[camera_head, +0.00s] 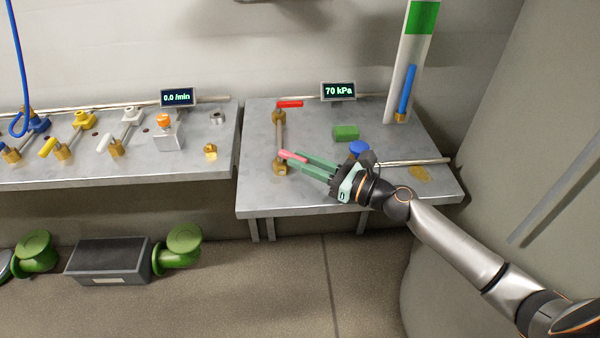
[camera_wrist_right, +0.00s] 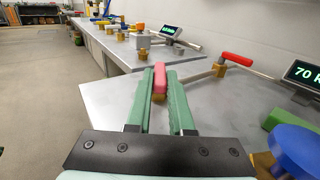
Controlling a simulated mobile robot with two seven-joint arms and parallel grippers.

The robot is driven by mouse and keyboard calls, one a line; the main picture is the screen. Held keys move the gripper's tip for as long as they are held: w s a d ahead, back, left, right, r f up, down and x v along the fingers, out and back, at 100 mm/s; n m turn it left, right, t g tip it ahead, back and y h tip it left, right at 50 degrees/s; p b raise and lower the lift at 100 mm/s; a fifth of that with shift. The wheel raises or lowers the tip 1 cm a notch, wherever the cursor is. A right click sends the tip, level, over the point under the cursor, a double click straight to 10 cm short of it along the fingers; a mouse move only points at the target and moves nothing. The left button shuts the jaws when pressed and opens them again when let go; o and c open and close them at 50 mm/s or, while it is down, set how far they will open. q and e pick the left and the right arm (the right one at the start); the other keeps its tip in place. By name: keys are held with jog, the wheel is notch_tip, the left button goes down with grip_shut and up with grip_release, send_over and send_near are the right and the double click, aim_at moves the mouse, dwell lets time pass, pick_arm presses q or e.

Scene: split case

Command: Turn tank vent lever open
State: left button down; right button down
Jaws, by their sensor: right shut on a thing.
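A valve lever with a pinkish-red handle (camera_head: 287,154) sits on a brass fitting (camera_head: 281,168) near the front left of the right-hand metal table. My right gripper (camera_head: 302,161) reaches in from the right with its green fingers shut on this handle. In the right wrist view the handle (camera_wrist_right: 159,78) lies lengthwise between the two fingers, pointing away from the palm. A second lever with a red handle (camera_head: 290,104) stands behind it on a brass fitting, joined by a pipe (camera_head: 280,136). No label shows which lever is the tank vent. My left gripper is not in view.
A display reading 70 kPa (camera_head: 338,91) stands at the back. A green block (camera_head: 346,133) and a blue knob (camera_head: 358,147) are close to my right gripper. The table's front left is clear.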

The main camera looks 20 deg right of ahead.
jog(key=shift+w+d+n+g+y+b, duration=0.15)
jog(key=shift+n+g+y+b, duration=0.2)
jog(key=shift+y, duration=0.1)
jog(key=shift+w+d+n+g+y+b, duration=0.1)
jog(key=shift+d+n+g+y+b, duration=0.05)
jog(key=shift+n+g+y+b, duration=0.25)
jog(key=c, duration=0.8)
grip_release()
jog(key=v, duration=1.2)
jog(key=shift+s+d, duration=0.15)
